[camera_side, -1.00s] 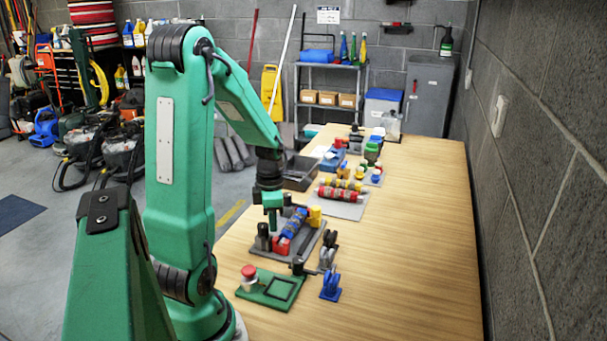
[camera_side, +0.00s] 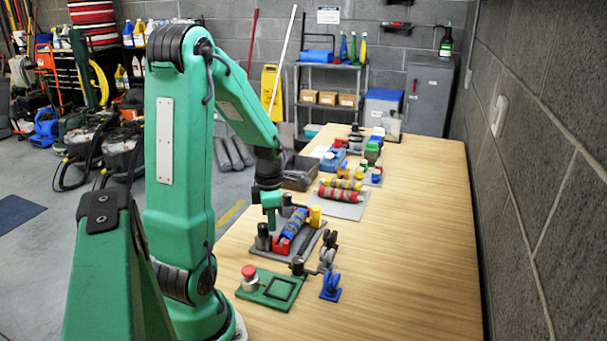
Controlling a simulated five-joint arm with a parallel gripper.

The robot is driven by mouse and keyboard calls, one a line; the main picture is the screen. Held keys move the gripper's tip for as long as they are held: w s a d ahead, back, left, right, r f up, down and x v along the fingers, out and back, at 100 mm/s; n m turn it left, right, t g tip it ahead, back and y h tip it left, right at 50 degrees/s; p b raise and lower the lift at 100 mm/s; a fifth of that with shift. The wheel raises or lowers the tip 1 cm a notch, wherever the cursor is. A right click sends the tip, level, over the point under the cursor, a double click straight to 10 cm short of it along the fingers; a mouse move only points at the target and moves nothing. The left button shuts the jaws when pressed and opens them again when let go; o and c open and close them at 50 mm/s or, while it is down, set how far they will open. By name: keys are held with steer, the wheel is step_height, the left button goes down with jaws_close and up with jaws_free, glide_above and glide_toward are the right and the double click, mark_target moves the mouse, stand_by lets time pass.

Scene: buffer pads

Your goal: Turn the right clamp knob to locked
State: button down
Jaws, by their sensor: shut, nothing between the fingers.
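A dark grey plate (camera_side: 264,254) lies on the wooden table, with a blue-banded roller (camera_side: 293,224) on a red block (camera_side: 282,245). A yellow knob or post (camera_side: 315,216) stands at the plate's far right, and a dark post (camera_side: 263,237) at its near left. I cannot tell which part is the right clamp knob or how it is turned. My gripper (camera_side: 272,224) points down over the plate's left side, between the dark post and the roller. It is shut and empty. Its tips are small, and I cannot tell if they touch anything.
A green panel (camera_side: 252,294) with a red button (camera_side: 249,273) lies in front. A blue clamp (camera_side: 331,285) and a dark lever piece (camera_side: 328,250) stand right of it. A second plate (camera_side: 352,211) with rollers lies behind. The table's right side is clear.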

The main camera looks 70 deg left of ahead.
steer(key=shift+w+a, duration=0.25)
steer(key=shift+a, duration=0.3)
steer(key=shift+a, duration=0.5)
stand_by(0.6)
steer(key=shift+w, duration=0.4)
step_height(320, 180, up, 6)
stand_by(1.0)
